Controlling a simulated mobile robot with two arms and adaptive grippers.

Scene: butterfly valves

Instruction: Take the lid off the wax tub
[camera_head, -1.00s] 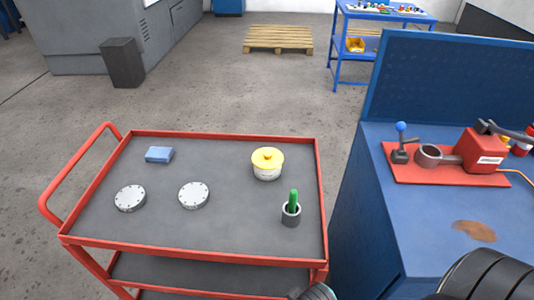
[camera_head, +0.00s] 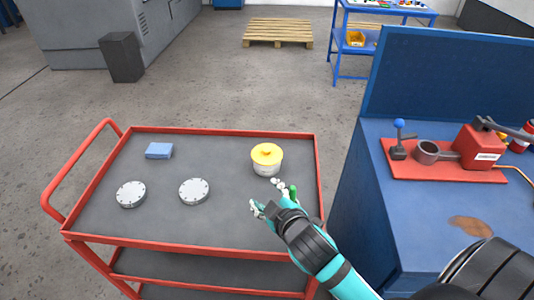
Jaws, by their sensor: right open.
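The wax tub (camera_head: 266,170) stands upright near the back right of the red cart's top. Its yellow lid (camera_head: 267,154), with a raised knob, sits on the tub. My right gripper (camera_head: 265,194) is open and empty over the cart, just in front of the tub and apart from it. It hides most of the green-handled tool (camera_head: 293,191) and its grey holder. My left gripper is not in view.
The red cart (camera_head: 199,231) carries two round metal discs (camera_head: 131,194) (camera_head: 194,191) and a blue block (camera_head: 159,151). A blue bench (camera_head: 390,218) with a red-based fixture (camera_head: 450,171) stands to the right.

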